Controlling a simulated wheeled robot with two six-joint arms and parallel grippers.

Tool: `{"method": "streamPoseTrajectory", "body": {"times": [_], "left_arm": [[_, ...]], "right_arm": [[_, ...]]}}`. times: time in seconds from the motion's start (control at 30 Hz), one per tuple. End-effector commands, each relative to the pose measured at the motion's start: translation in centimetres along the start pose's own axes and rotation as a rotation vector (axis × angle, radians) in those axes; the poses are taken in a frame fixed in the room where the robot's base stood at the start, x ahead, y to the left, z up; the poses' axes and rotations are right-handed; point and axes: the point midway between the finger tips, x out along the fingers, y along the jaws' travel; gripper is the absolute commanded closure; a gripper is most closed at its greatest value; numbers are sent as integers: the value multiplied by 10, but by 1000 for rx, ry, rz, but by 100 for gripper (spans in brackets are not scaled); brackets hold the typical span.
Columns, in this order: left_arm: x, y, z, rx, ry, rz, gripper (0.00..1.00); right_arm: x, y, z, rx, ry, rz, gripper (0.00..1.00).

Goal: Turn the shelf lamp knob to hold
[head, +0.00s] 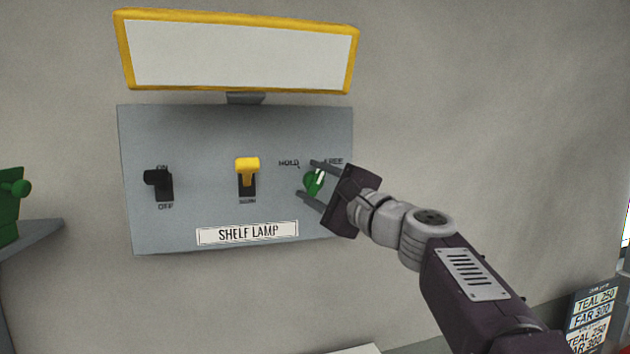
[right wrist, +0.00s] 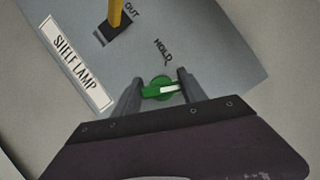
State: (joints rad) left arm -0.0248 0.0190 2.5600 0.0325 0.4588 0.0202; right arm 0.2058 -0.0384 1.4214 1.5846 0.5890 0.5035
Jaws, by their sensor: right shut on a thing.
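The grey shelf lamp panel (head: 210,130) is fixed to the wall, with a label (head: 247,233) reading SHELF LAMP. Its green knob (head: 315,180) has a white pointer mark and sits at the right side, under the words HOLD (head: 289,162) and FREE (head: 333,161). In the head view the white mark tilts up and slightly right, nearer FREE than HOLD. My right gripper (head: 311,180) is shut on the knob, one finger at each side. The right wrist view shows the knob (right wrist: 158,88) between the fingers, and the word HOLD (right wrist: 163,50). My left gripper is not in view.
A black switch (head: 160,184) marked ON and OFF and a yellow-handled switch (head: 247,170) are on the same panel. A yellow-framed white lamp board (head: 240,55) is above. A green object (head: 10,205) stands on a shelf (head: 35,237) at the left.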

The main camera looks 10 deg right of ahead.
Motion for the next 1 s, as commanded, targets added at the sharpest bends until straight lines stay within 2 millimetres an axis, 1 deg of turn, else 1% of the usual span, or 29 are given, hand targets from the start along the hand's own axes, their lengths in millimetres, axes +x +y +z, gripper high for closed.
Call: {"method": "streamPoseTrajectory", "body": {"times": [0.47,1.0], "left_arm": [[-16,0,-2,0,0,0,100],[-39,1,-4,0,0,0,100]], "right_arm": [[0,0,0,-419,0,173,91],[0,2,-1,-874,-2,363,91]]}}
